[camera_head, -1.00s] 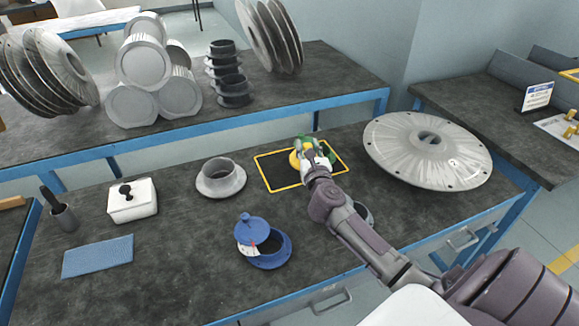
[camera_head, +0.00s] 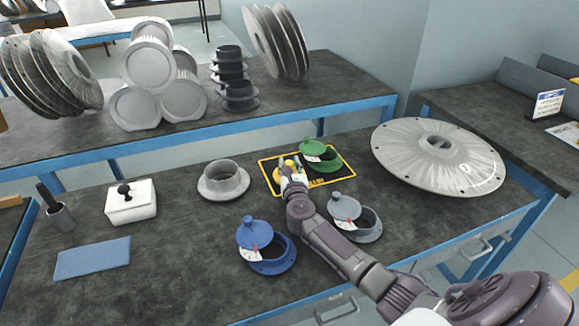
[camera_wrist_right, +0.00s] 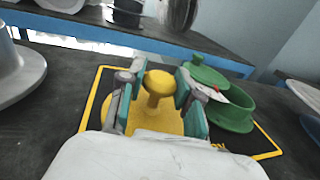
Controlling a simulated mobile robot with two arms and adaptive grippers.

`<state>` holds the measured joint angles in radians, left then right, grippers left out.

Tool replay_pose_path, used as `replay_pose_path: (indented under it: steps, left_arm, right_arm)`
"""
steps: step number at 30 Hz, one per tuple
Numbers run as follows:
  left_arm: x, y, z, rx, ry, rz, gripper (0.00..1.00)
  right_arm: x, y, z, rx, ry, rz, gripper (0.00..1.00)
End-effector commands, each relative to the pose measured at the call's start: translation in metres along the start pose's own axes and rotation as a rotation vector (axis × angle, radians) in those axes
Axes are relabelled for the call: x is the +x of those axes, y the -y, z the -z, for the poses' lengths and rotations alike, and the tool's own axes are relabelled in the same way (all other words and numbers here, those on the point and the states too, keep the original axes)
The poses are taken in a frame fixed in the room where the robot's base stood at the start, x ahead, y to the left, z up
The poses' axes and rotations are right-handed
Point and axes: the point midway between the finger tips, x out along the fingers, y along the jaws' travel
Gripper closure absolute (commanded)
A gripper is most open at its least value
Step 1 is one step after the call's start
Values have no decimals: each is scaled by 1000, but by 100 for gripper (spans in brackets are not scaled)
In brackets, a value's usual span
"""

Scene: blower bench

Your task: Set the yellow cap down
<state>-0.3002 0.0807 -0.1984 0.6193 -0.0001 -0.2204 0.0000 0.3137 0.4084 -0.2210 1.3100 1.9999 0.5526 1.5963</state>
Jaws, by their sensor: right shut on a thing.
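The yellow cap (camera_wrist_right: 157,95) is between the fingers of my right gripper (camera_wrist_right: 158,92) in the right wrist view, with its knob upright. It sits over the black mat with a yellow border (camera_wrist_right: 92,97); I cannot tell whether it touches the mat. In the head view my right gripper (camera_head: 289,170) is at the mat's left part, with a little of the yellow cap (camera_head: 284,165) showing. The green flanged part with its lid (camera_head: 322,155) stands just right of it on the mat, and also shows in the right wrist view (camera_wrist_right: 230,108). My left gripper is not in view.
A blue lidded flange (camera_head: 268,252) and a grey one (camera_head: 358,222) stand near the front, the grey beside my right arm. A bare grey flange (camera_head: 223,180) is left of the mat. A large disc (camera_head: 405,150) lies right.

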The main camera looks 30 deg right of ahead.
Motion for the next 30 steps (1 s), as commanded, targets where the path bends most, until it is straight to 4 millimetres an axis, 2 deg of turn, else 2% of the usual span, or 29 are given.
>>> replay_pose_path:
  steps: [5,6,9,20,23,30]
  left_arm:
    - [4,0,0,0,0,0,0]
    - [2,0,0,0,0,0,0]
    - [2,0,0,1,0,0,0]
    - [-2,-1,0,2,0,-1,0]
    - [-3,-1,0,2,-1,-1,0]
    - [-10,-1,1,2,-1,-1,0]
  right_arm:
    - [0,0,4,1,0,0,100]
    - [0,0,3,0,-1,0,60]
    - [0,0,3,0,-1,0,43]
    - [0,0,-2,-1,0,0,41]
    - [-11,-1,1,1,-3,-3,41]
    - [-62,0,1,2,-5,-2,41]
